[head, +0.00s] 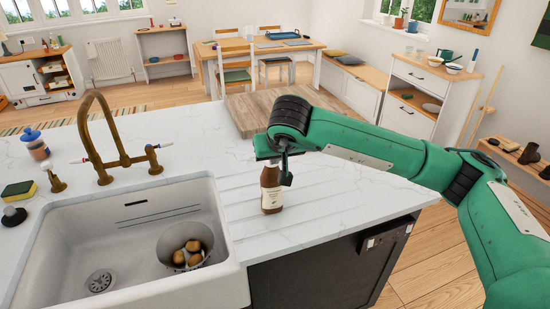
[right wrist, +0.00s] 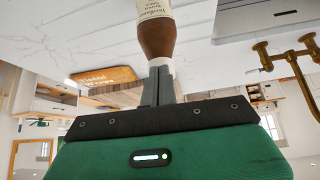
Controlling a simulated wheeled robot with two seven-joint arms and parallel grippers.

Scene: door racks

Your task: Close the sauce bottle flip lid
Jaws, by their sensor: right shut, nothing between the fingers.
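The sauce bottle (head: 271,192) is brown with a pale label and stands upright on the white counter, right of the sink. It also shows upside down in the right wrist view (right wrist: 156,38), where its white cap (right wrist: 160,65) is partly behind my fingers. Whether the flip lid is open or shut is too small and covered to tell. My right gripper (head: 287,178) is at the bottle's top, its fingers pointing down on the right side of the neck. The fingers (right wrist: 157,86) are shut with nothing between them, at or very near the cap. My left gripper is not in view.
A brass tap (head: 95,135), a blue-topped bottle (head: 36,148) and a sponge (head: 18,190) are at the left. A wooden board (head: 240,110) lies beyond the sauce bottle. The counter between sink and bottle is clear.

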